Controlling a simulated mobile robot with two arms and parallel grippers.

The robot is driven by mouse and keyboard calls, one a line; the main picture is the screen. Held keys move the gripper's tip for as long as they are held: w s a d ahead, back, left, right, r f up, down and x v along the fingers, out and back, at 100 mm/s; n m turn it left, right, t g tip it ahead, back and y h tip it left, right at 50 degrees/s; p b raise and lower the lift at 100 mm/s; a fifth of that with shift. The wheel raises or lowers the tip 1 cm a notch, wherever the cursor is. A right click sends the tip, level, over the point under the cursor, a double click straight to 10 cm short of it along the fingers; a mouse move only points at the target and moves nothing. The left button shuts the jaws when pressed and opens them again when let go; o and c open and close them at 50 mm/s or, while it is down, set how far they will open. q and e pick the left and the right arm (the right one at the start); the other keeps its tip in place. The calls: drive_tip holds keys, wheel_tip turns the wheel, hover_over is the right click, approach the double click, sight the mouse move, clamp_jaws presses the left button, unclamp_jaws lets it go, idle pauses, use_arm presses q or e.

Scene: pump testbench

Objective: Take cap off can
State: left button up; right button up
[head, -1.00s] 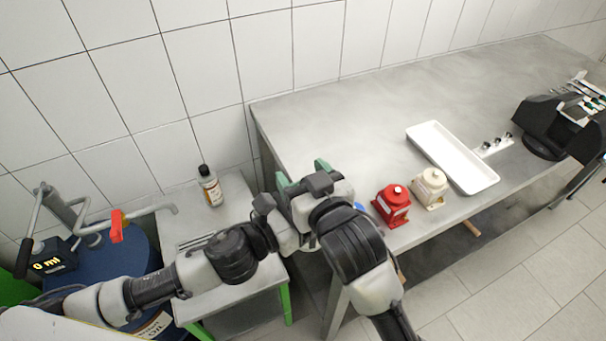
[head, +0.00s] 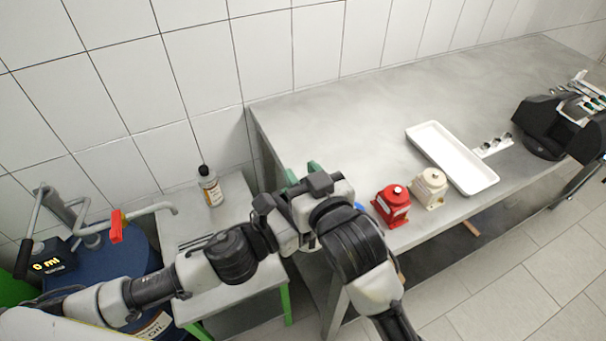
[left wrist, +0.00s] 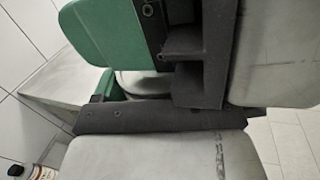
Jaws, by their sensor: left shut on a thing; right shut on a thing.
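My right gripper (head: 301,173) shows at the left end of the steel table, its green fingertips close together. The sensed thing in its jaws, taken as the cap, is hidden from the head. My left arm reaches in from the left to the same spot; its gripper is mostly covered by the right one. In the left wrist view, green finger pads (left wrist: 105,30) and dark finger mounts fill the picture, with a small part of a pale round thing (left wrist: 140,82) between them. This may be the can; most of it is hidden, and I cannot tell cap from body.
A red container (head: 393,206) and a cream container (head: 429,188) stand near the front edge of the steel table (head: 330,115). Behind them lies a white tray (head: 425,135). A labelled bottle (head: 210,188) stands on the low side table, beside a blue drum (head: 125,262).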

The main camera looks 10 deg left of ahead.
drive_tip(key=shift+r, duration=0.1)
drive_tip(key=shift+r, duration=1)
